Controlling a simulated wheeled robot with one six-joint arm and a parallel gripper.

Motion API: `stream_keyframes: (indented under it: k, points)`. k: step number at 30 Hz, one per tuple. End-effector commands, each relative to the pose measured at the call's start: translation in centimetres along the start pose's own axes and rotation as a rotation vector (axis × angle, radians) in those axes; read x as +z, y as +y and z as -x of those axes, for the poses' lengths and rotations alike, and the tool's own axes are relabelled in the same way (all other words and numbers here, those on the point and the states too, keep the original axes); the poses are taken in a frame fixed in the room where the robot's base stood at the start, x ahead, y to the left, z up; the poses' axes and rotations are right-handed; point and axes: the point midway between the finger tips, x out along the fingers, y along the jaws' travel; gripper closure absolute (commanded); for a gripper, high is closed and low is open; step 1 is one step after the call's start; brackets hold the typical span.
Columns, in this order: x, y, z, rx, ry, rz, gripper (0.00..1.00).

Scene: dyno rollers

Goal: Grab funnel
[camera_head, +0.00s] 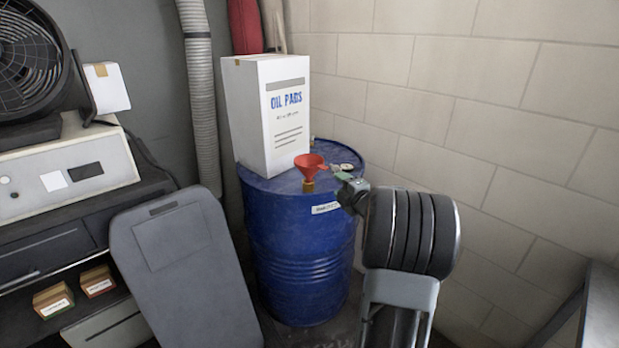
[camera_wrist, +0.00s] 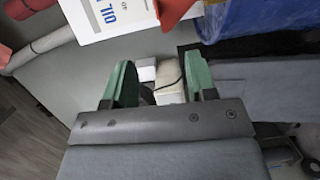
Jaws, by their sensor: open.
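The red funnel (camera_head: 309,162) stands upright on top of the blue drum (camera_head: 300,240), near its front rim, with its spout down at a brass-coloured fitting. In the wrist view part of the funnel (camera_wrist: 177,10) shows at the top edge, beyond the fingers. My gripper (camera_head: 343,180) is just to the right of the funnel and slightly lower in the head view, seemingly apart from it. In the wrist view my gripper's green fingers (camera_wrist: 160,80) are spread with nothing held between them.
A white "OIL PADS" box (camera_head: 265,115) stands on the drum behind and left of the funnel. A grey creeper board (camera_head: 185,270) leans at the drum's left. A block wall (camera_head: 470,120) is close behind and to the right. A fan (camera_head: 30,60) sits at the left.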

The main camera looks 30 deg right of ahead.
Motion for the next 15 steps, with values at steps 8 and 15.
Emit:
stream_keyframes:
  k: [8, 15]
  points:
    - [0.3, -0.4, -3.5, 0.028, 0.045, 0.043, 0.48]
    - [0.1, -0.3, -7.1, 0.026, 0.043, 0.042, 0.48]
